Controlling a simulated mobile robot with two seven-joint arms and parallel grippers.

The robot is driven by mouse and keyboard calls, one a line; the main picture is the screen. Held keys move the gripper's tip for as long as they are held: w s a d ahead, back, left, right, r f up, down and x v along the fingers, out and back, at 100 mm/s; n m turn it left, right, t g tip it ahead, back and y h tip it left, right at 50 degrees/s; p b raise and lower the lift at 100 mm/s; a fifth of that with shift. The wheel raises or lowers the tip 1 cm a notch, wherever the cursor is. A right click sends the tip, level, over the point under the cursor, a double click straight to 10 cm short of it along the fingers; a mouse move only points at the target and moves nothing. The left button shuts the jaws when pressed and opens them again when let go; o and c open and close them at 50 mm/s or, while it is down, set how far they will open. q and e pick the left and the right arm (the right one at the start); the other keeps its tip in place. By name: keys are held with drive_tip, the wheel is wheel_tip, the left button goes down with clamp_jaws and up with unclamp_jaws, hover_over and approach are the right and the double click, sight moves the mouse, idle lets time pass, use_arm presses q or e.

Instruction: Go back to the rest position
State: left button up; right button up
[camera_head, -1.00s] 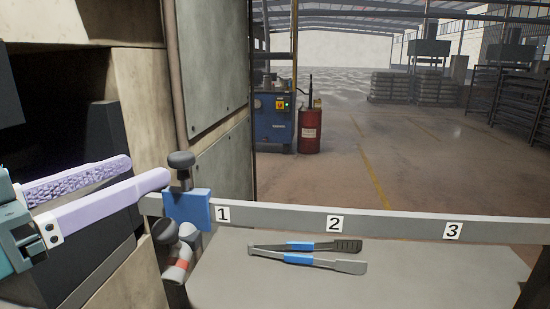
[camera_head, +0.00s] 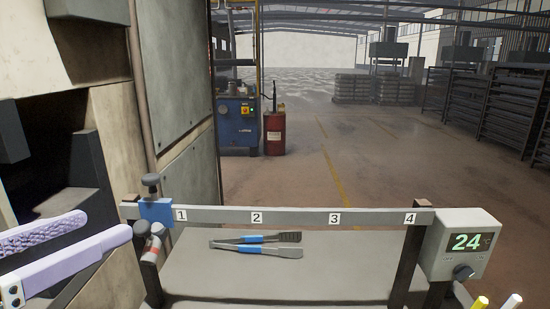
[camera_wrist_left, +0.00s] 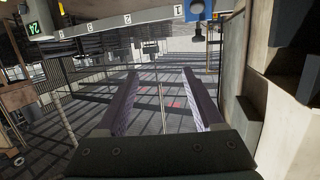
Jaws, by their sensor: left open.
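My left gripper (camera_head: 105,228) is at the lower left of the head view, with two long pale purple fingers. The fingers are apart with nothing between them. They also show open and empty in the left wrist view (camera_wrist_left: 160,78). The fingertips are to the left of the rail's blue clamp block (camera_head: 156,211).
Tongs with blue grips (camera_head: 258,244) lie on a grey table (camera_head: 300,275). A grey rail (camera_head: 300,217) with number labels runs behind them. A box with a green "24" display (camera_head: 462,245) stands at the right. A large machine (camera_head: 105,130) fills the left.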

use_arm(q)
drive_tip(key=s+r+n+g+y+p, duration=0.1)
drive_tip(key=s+r+g+p, duration=0.4)
drive_tip(key=p, duration=1.2)
drive_tip(key=s+r+g+y+p, duration=0.3)
drive_tip(key=s+r+g+p, duration=0.3)
drive_tip(key=s+r+p, duration=0.8)
wheel_tip(320, 180, up, 5)
drive_tip(key=p, duration=0.4)
drive_tip(key=shift+n+y, duration=0.3)
drive_tip(key=shift+n, duration=0.1)
